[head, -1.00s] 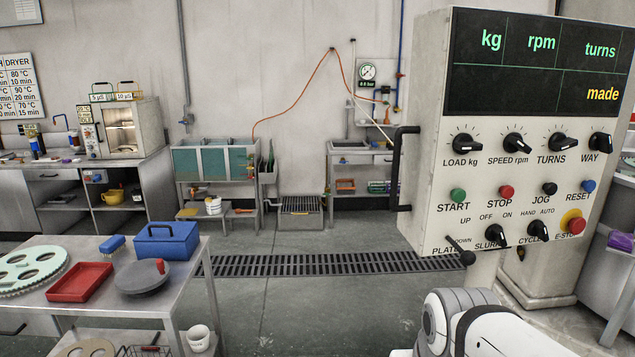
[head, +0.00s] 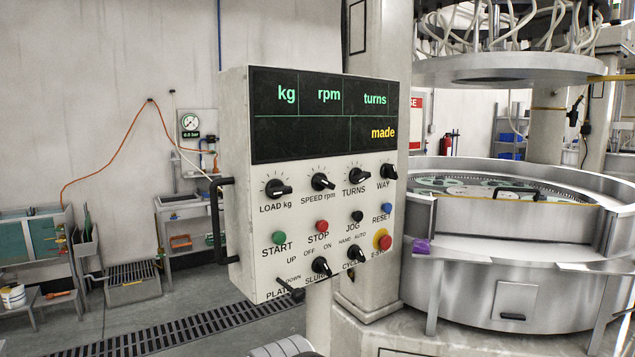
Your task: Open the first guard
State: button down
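The lapping machine (head: 520,290) stands at the right, a round metal tub with carriers (head: 500,190) on its plate. A curved metal guard panel (head: 500,217) runs along the tub's front edge, and a raised curved wall (head: 600,172) closes the back. I cannot tell for certain which part is the first guard. The front panel looks upright in place. My gripper is not in view; only a small ridged piece of my arm shows at the bottom edge.
The control panel (head: 325,215) with a black side handle (head: 218,220) stands close in front, left of the machine. A purple cloth (head: 422,246) lies on the machine's front ledge. A floor grating (head: 190,328) and open floor lie at the left.

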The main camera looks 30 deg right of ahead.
aim_at(534, 220)
jog(key=z, duration=1.65)
jog(key=k, duration=1)
jog(key=z, duration=0.3)
jog(key=i, duration=0.95)
jog(key=u, duration=0.1)
jog(key=k, duration=0.5)
jog(key=z, duration=0.55)
jog(key=i, duration=1.5)
jog(key=z, duration=0.2)
